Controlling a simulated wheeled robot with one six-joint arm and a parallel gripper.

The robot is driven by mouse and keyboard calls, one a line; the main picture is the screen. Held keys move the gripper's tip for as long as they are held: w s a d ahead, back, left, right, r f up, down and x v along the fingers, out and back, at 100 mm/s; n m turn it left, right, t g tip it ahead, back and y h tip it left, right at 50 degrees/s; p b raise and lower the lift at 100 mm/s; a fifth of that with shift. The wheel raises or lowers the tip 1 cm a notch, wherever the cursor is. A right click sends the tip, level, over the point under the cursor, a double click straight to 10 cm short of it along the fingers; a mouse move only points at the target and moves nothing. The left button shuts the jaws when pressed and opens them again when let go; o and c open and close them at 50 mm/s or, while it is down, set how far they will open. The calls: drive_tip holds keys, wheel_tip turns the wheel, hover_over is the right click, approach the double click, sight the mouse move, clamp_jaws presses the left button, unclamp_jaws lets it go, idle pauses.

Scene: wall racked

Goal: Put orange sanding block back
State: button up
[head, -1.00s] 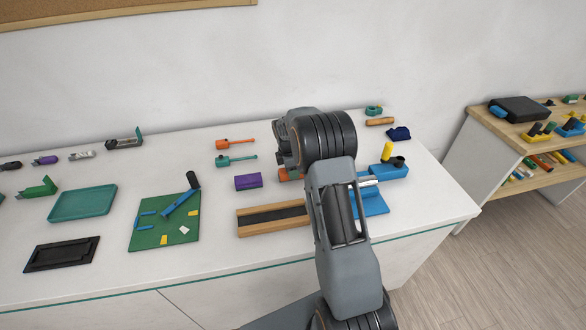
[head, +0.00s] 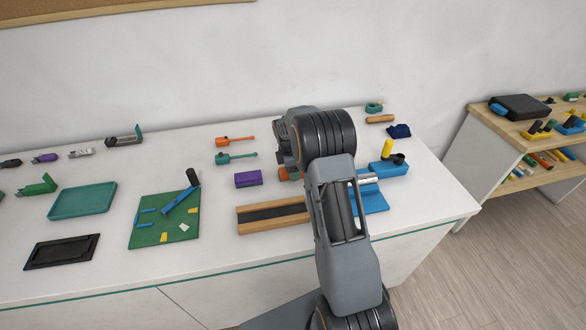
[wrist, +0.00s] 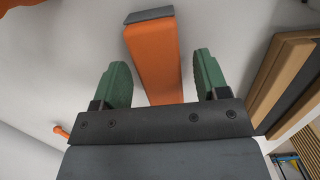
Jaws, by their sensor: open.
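The orange sanding block (wrist: 155,60) with a dark grey strip at one end lies on the white bench top. In the wrist view it is between the two green fingertips of my gripper (wrist: 161,66), with a gap on each side. My gripper is open and holds nothing. In the head view only a small orange part of the block (head: 283,174) shows beside my arm, which hides the rest and the fingers. A wooden tray with a dark channel (head: 272,215) stands in front of the block; it also shows at the right of the wrist view (wrist: 288,72).
A purple block (head: 248,179) sits left of the orange block. An orange tool (head: 236,141) and a teal tool (head: 235,158) lie behind. A blue holder (head: 372,200) stands right of my arm. A green mat (head: 165,235) lies farther left. Bare bench separates these things.

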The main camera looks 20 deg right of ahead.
drive_tip(key=shift+r, duration=0.1)
wheel_tip(320, 180, up, 13)
drive_tip(key=a+b, duration=0.2)
drive_tip(key=b, duration=0.1)
drive_tip(key=s+a+r+m+t, duration=0.1)
drive_tip(key=s+a+r+m, duration=0.25)
drive_tip(key=s+r, duration=0.2)
drive_tip(key=s+a+f+m+t, duration=0.1)
drive_tip(key=s+a+m, duration=0.1)
drive_tip(key=s+m, duration=0.4)
drive_tip(key=s+a+f+m+t+y, duration=0.1)
drive_tip(key=s+m, duration=0.5)
drive_tip(key=s, duration=0.9)
drive_tip(key=a+t, duration=0.1)
drive_tip(key=a, duration=0.1)
drive_tip(key=shift+a+t, duration=0.3)
drive_tip(key=shift+a, duration=0.05)
